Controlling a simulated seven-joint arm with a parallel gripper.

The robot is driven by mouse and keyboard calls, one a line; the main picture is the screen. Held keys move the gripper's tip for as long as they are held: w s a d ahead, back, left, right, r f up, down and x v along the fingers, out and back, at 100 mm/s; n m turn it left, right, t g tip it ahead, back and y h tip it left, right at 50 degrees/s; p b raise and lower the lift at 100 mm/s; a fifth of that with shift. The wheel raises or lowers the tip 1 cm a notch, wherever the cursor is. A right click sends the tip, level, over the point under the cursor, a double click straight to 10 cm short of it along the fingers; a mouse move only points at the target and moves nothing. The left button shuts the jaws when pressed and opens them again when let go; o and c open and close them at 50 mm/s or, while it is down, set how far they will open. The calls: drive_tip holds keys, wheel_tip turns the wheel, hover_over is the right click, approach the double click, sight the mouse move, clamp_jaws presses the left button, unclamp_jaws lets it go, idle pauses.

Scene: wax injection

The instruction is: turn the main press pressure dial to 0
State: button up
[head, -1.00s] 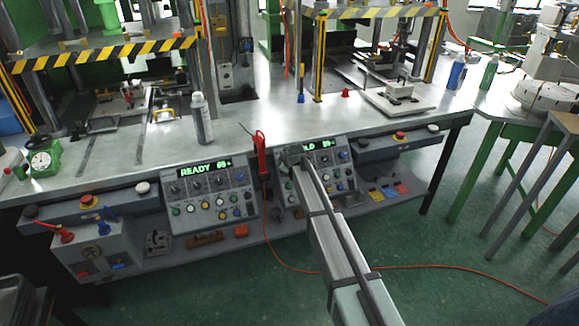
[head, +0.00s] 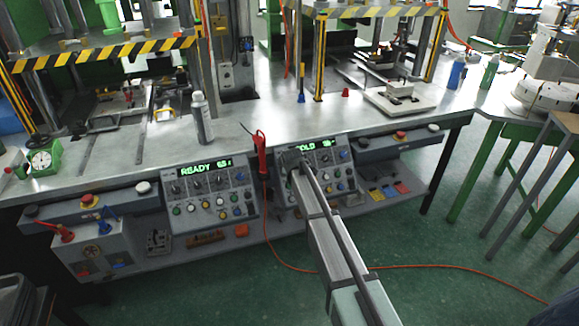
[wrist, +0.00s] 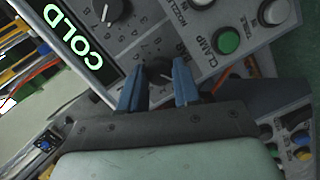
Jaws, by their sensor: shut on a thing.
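The right control panel (head: 343,178) has a green display reading COLD (head: 306,147), which also shows at upper left in the wrist view (wrist: 80,40). In the wrist view a black dial (wrist: 157,73) sits between the two blue fingers of my gripper (wrist: 158,80), with printed numbers around it. My gripper is shut on this dial, one finger on each side. The dial's pointer setting is hard to read. In the head view my gripper (head: 291,160) covers the panel's left part and hides the dial.
Another black dial (wrist: 115,10) and a green button (wrist: 227,40) are close to my fingers. A red-handled tool (head: 261,150) hangs between the panels. The left panel (head: 210,195) shows READY. A bottle (head: 202,120) stands on the bench above.

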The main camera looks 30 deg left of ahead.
drive_tip(key=o, duration=1.1)
drive_tip(key=shift+c, duration=0.2)
drive_tip(key=v, duration=1.3)
drive_tip(key=shift+s+d+r, duration=0.15)
drive_tip(key=shift+s+r, duration=0.1)
